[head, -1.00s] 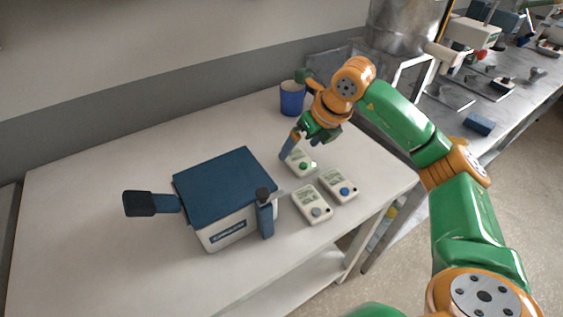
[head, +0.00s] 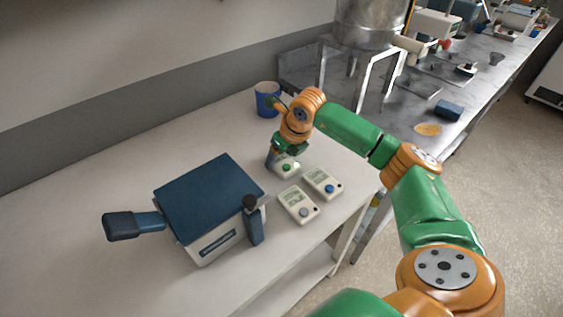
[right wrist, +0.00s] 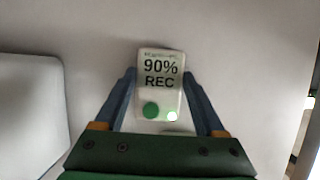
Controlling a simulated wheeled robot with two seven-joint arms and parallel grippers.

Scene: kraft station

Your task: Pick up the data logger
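Three small pale handheld devices with displays lie on the white table. The data logger with a green button (head: 288,168) is the farthest; the right wrist view shows the same device (right wrist: 160,80), its display reading "90% REC". My right gripper (head: 274,163) is low over it, pointing down. In the right wrist view the blue fingers of my right gripper (right wrist: 160,88) are spread, one on each side of the device, with gaps showing. A device with a blue button (head: 323,183) and one with a grey button (head: 299,205) lie nearer. My left gripper is out of view.
A blue-lidded box machine (head: 210,200) with a side handle stands left of the devices. A blue mug (head: 266,100) stands behind my right gripper. The white table (head: 90,210) is clear at the left. A metal bench (head: 480,90) runs along the right.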

